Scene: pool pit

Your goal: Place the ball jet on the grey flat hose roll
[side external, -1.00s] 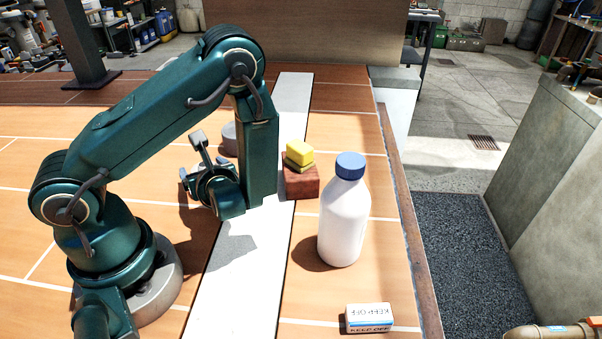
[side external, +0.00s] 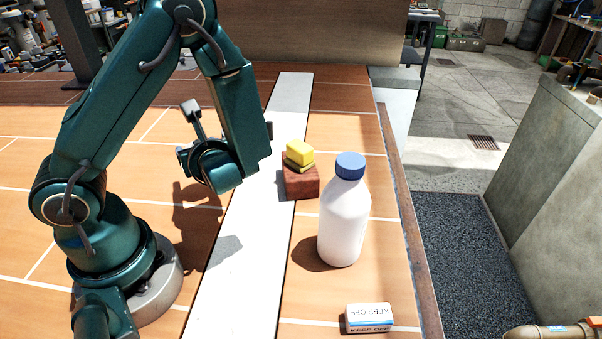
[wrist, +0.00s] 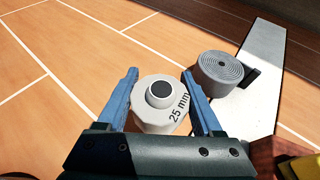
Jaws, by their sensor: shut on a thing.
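The ball jet (wrist: 146,117) is a white round fitting marked "25 mm" with a dark ball in its raised centre. It sits between the two blue fingers of my gripper (wrist: 160,74), which is shut on it. The grey flat hose roll (wrist: 216,80) is a flat spiral coil lying to the right of and beyond my right finger in the wrist view, apart from the ball jet. In the side view my arm hides the hose roll and the ball jet, and most of the gripper.
A red-brown brick (side external: 303,186) carries yellow blocks (side external: 299,149). A white bottle (side external: 343,225) with a blue cap stands near it. A "KEEP OFF" box (side external: 368,318) lies at the front. A white strip (side external: 232,270) crosses the orange surface. The surface left of my gripper is clear.

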